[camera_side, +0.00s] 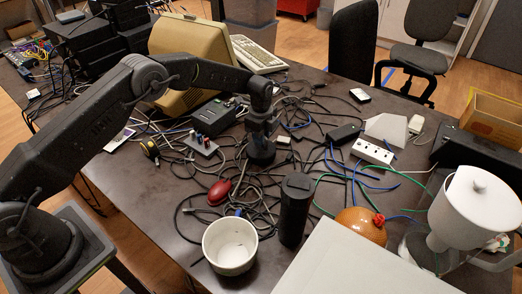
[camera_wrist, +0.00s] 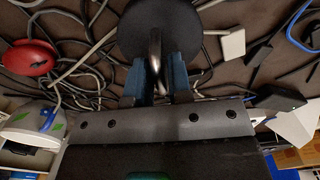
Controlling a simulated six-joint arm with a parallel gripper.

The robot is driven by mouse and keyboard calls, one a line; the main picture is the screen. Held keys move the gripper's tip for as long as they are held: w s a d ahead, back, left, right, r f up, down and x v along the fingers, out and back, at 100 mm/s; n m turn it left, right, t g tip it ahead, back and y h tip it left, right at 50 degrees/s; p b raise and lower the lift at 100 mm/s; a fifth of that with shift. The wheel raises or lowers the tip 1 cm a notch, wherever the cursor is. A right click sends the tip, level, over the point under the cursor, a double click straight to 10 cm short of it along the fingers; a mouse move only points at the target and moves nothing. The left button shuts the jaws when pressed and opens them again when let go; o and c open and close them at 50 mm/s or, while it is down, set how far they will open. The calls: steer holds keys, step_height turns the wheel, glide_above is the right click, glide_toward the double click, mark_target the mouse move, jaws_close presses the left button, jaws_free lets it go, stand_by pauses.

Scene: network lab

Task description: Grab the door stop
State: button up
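The door stop (camera_side: 262,152) looks like a dark, round weight standing on the table among cables. In the wrist view its dark disc (camera_wrist: 135,32) is at the top middle, with a metal loop handle rising from it. My gripper (camera_side: 262,127) is directly above it, pointing down. In the wrist view the two blue fingers of my gripper (camera_wrist: 158,78) stand one on each side of the handle. The gap is narrow, and I cannot tell whether both fingers touch the handle. The door stop appears to rest on the table.
Cables cover much of the table. A red mouse (camera_side: 220,191), a black cylinder (camera_side: 294,209) and a white bowl (camera_side: 230,246) stand nearer the camera. A power strip (camera_side: 373,152) lies to the right, and a black box (camera_side: 214,117) is behind left.

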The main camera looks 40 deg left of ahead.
jaws_close()
stand_by(0.9)
steer(key=shift+w+r, duration=0.1)
steer(key=shift+r, duration=0.1)
